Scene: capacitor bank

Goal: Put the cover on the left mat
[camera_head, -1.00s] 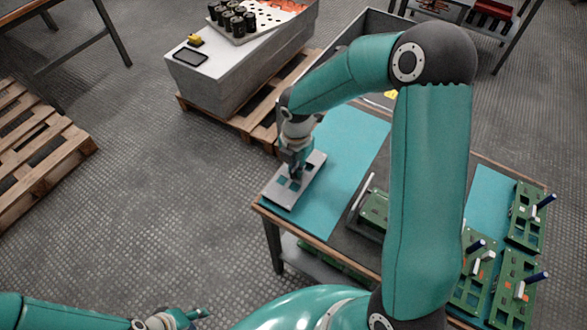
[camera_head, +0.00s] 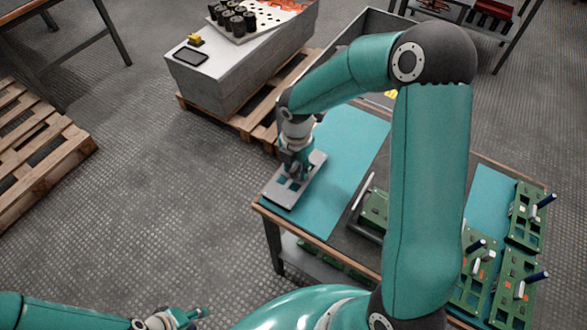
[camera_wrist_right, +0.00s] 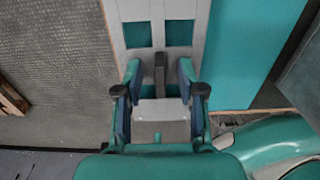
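The cover (camera_head: 281,196) is a flat grey plate with square cutouts and an upright dark handle (camera_wrist_right: 160,75). It lies on the left teal mat (camera_head: 345,150), along its left edge. In the right wrist view the cover (camera_wrist_right: 130,12) lies below my right gripper (camera_wrist_right: 159,72). That gripper's two fingers stand apart on either side of the handle, with gaps showing. In the head view my right gripper (camera_head: 294,172) is low over the cover. My left gripper (camera_head: 193,316) is at the bottom left, away from the table; its finger opening is unclear.
Green boards (camera_head: 515,277) with pegs lie at the table's right. Another green board (camera_head: 375,208) lies in the dark middle, partly hidden by my right arm. A grey box (camera_head: 215,85) on a pallet stands behind the table. The left mat's centre is clear.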

